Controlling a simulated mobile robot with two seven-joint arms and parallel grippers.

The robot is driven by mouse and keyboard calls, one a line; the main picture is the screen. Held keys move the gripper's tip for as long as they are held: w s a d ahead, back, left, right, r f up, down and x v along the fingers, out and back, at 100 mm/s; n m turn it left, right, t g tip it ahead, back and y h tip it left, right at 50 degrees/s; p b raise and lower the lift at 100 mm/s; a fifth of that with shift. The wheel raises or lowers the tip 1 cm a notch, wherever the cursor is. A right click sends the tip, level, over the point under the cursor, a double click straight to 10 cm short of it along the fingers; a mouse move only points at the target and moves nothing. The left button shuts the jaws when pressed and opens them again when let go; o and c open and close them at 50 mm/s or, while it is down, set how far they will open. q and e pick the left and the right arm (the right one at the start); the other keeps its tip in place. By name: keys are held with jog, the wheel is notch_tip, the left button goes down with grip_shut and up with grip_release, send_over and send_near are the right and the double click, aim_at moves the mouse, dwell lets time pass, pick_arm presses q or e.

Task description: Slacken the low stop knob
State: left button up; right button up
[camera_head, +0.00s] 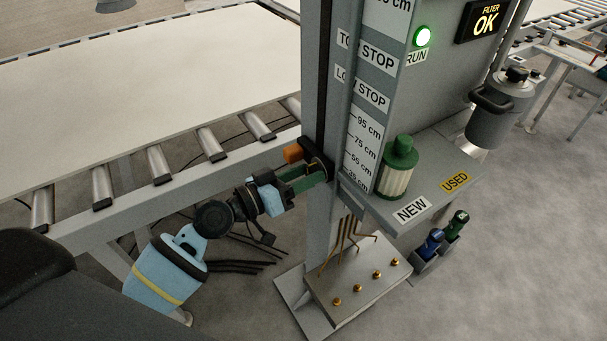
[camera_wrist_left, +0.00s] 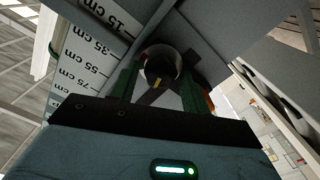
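The low stop knob (camera_wrist_left: 160,66) is dark and round with a yellow mark, seen end-on in the left wrist view. My left gripper (camera_wrist_left: 160,75) has its green fingers on either side of it. Whether the fingers press on the knob or leave a small gap cannot be told. In the head view my left gripper (camera_head: 306,179) reaches the column low on its scale, beside an orange piece (camera_head: 293,153), and its fingers hide most of the knob. The LOW STOP label (camera_head: 362,88) is higher on the column. My right gripper is not in view.
A roller conveyor (camera_head: 210,145) with a large pale panel (camera_head: 130,90) runs behind my left arm. A shelf marked NEW (camera_head: 411,209) and USED (camera_head: 454,181) holds a green-capped filter (camera_head: 397,167). A plate with brass studs (camera_head: 357,288) is below. Open floor lies at right.

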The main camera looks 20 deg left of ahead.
pick_arm(q)
jog(key=shift+o, duration=0.8)
jog(key=b+v, duration=0.2)
jog(key=v, duration=0.5)
jog(key=shift+s+a, duration=0.25)
jog(key=shift+s, duration=0.1)
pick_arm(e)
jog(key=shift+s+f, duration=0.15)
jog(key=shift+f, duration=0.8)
pick_arm(q)
jog(key=shift+f, duration=0.1)
